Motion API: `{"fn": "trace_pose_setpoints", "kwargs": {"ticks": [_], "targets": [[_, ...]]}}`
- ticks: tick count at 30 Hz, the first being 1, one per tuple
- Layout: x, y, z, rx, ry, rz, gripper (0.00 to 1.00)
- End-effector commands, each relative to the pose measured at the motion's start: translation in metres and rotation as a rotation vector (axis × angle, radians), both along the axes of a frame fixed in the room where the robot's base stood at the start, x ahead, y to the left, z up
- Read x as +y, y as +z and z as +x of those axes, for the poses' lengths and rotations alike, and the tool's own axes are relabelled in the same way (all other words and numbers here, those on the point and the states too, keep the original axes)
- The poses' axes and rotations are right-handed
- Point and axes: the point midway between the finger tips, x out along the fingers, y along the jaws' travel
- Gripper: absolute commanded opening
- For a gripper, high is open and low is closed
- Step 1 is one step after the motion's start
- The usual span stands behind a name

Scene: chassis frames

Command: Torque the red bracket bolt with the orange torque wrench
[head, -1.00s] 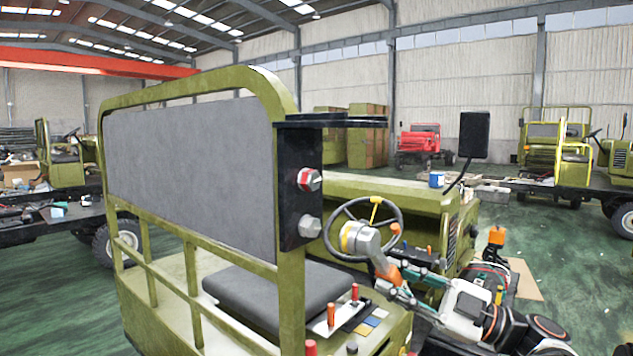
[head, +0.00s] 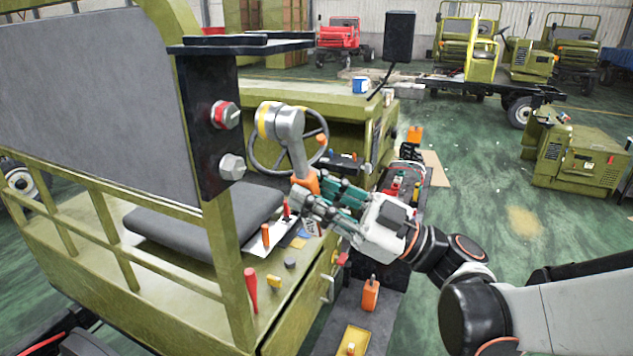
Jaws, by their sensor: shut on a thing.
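The red bracket bolt (head: 227,115) has a red-marked hex head on the upper part of the black bracket (head: 204,150), which is fixed to the green frame post. A plain grey bolt (head: 232,167) sits below it. My gripper (head: 318,196) is shut on the orange handle of the torque wrench (head: 304,178). The wrench stands tilted up, with its grey head and yellow ring (head: 280,122) at the top. The wrench head is to the right of the red bolt, apart from it, in front of the steering wheel. Part of the handle is hidden by my fingers.
A black flat plate (head: 240,44) juts out above the bracket. The steering wheel (head: 255,158) and black seat (head: 205,220) lie behind and below. Red and orange handled tools (head: 251,290) stand on the green side deck. Open green floor (head: 490,200) lies to the right.

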Motion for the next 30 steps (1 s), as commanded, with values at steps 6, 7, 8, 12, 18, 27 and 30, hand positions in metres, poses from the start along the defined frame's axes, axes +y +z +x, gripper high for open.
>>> {"fn": "trace_pose_setpoints", "kwargs": {"ticks": [6,7,8,12,18,27,30], "targets": [[0.018,0.000,0.007,-0.001,0.003,0.000,0.00],[0.020,0.000,0.008,-0.001,0.003,0.000,0.00],[0.022,0.000,0.009,-0.001,0.002,0.001,0.00],[0.033,0.000,0.013,-0.001,0.003,0.000,0.00],[0.033,0.009,0.027,-0.084,-0.001,-0.035,0.00],[0.024,0.022,0.047,-0.272,-0.001,-0.112,0.00],[0.021,0.026,0.054,-0.334,0.000,-0.138,0.00]]}}
